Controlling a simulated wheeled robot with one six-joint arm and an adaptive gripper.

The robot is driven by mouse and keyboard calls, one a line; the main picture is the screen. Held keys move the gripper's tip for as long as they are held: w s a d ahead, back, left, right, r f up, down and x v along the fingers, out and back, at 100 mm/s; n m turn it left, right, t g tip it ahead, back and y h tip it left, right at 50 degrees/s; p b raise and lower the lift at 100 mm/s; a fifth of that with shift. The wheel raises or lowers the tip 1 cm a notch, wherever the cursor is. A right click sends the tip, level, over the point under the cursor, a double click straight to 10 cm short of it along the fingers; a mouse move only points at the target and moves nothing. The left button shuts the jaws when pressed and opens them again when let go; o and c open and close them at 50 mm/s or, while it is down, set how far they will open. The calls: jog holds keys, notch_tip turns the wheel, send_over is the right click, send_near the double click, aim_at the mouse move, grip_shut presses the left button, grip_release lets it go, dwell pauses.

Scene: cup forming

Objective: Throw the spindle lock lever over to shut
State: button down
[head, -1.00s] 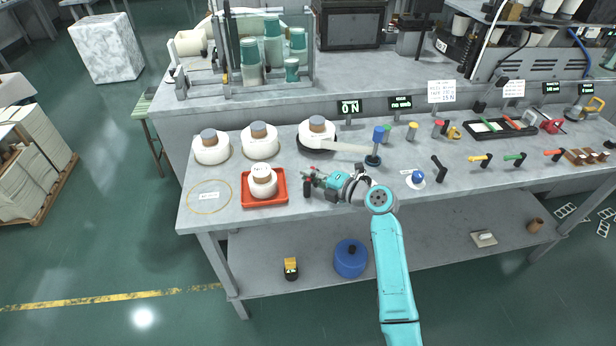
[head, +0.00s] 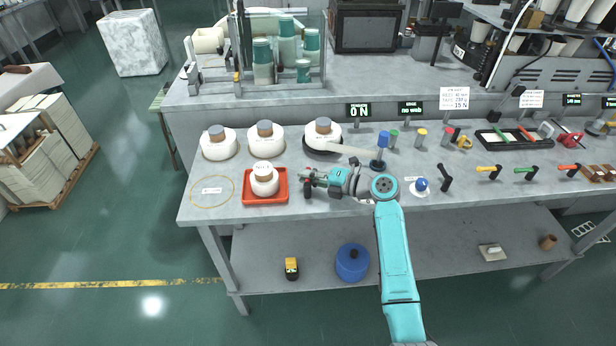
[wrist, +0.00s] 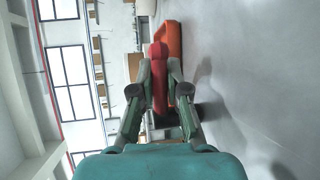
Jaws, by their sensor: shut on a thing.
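A lever with a red handle (wrist: 158,58) stands between the fingers of my gripper (wrist: 157,85) in the wrist view. My gripper is shut on this handle. In the head view my gripper (head: 309,178) is low over the bench, just right of the red tray, at a small dark post (head: 308,192) that seems to be the lever's base. The fingers hide most of the handle there, so its exact angle is hard to tell. No label shows on it.
The red tray (head: 248,199) holding a white roll (head: 265,187) is close on the left. White rolls (head: 218,148) stand behind. A blue knob (head: 421,185) and a black lever (head: 445,177) are to the right. The workbench (head: 230,215) is bare along its front edge.

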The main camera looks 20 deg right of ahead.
jog(key=c, duration=1.2)
grip_release()
jog(key=shift+o, duration=0.2)
jog(key=v, duration=1.2)
